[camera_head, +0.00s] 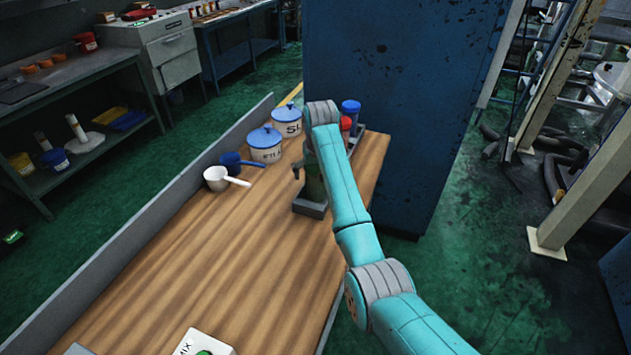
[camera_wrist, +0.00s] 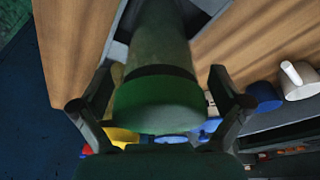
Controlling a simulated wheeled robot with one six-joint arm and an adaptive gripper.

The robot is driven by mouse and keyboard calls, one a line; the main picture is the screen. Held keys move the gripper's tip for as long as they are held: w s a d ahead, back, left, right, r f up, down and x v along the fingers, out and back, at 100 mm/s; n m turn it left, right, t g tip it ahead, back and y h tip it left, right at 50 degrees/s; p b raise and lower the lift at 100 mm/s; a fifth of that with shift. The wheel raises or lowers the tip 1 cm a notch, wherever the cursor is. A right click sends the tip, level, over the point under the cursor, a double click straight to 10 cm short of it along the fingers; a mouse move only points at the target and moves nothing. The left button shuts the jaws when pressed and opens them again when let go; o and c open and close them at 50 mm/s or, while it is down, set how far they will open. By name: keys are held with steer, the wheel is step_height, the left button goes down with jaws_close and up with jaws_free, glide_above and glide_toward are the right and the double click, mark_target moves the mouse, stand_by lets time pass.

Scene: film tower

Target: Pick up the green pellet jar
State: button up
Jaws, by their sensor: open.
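The green pellet jar (camera_wrist: 158,103) fills the middle of the wrist view, with a green lid or band at the near end and a duller body beyond. In the head view the jar (camera_head: 315,180) stands in the grey tray (camera_head: 309,208) on the wooden bench, partly hidden by my arm. My gripper (camera_wrist: 161,88) is open, with one finger on each side of the jar. A gap seems to show at the left finger; I cannot tell whether the right finger touches. In the head view my gripper (camera_head: 303,168) is at the jar, mostly hidden by my arm.
A red-topped jar (camera_head: 346,125) and a blue-topped jar (camera_head: 351,107) stand behind my arm. A blue cabinet (camera_head: 400,100) rises close behind. The bench's near part is mostly clear.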

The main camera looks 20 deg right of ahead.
steer(key=c, duration=1.5)
steer(key=shift+o, duration=0.2)
